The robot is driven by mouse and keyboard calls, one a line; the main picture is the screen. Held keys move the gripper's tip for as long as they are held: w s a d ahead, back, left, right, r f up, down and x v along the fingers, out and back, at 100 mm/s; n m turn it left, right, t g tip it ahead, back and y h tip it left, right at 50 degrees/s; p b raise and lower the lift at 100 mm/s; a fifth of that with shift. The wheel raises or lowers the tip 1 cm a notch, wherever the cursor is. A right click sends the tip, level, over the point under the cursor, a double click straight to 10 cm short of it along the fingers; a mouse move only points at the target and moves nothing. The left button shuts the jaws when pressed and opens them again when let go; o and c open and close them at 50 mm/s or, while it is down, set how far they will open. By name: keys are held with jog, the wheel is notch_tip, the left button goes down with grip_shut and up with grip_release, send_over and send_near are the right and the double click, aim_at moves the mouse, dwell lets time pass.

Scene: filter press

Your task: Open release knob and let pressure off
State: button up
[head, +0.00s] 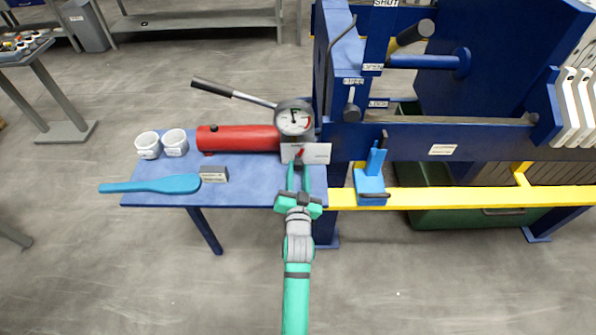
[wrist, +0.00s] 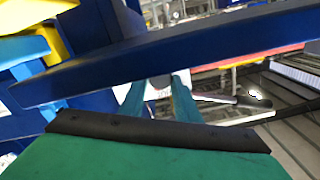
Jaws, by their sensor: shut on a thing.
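The hand pump has a red cylinder (head: 238,139) lying on the blue side table, a dial gauge (head: 294,119) and a long lever with a black grip (head: 212,88). Its pale block (head: 318,153) carries the release knob (head: 298,161), dark with a red mark above it. My gripper (head: 298,168) reaches in from the front and is shut on the knob. In the wrist view, the two green fingers (wrist: 160,92) stand either side of a dark round end, the knob (wrist: 160,81). The gauge needle is too small to read surely.
Two white cups (head: 161,144), a blue paddle (head: 155,185) and a grey block (head: 214,174) lie on the blue table (head: 250,190). The blue press frame (head: 430,140) and a yellow rail (head: 455,198) stand to the right. The table edge (wrist: 190,42) crosses the wrist view close by.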

jog(key=o, duration=1)
jog(key=shift+s, duration=0.1)
jog(key=s, duration=1)
jog(key=shift+s+a, duration=0.1)
jog(key=shift+s, duration=0.25)
